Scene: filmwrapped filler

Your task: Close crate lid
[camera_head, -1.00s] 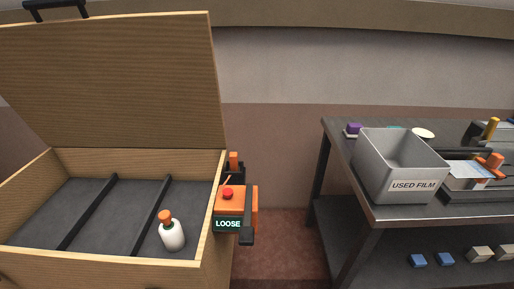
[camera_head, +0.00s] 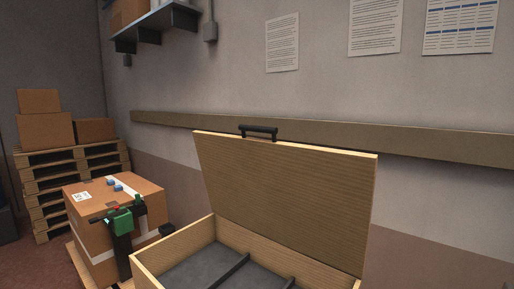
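The wooden crate (camera_head: 172,246) stands at the bottom centre, cut off by the lower edge of the picture. Its hinged lid (camera_head: 285,200) is up, leaning back toward the wall, with a black handle (camera_head: 259,131) on its top edge. The visible part of the crate's inside has a grey floor and dark divider bars; the rest is out of the frame. Neither of my grippers shows in the head view.
A cardboard box (camera_head: 92,232) with a green device (camera_head: 120,221) strapped to it stands left of the crate. Stacked pallets (camera_head: 62,181) with more boxes (camera_head: 45,131) are at the far left. A wall shelf (camera_head: 158,20) hangs above, and papers are on the wall.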

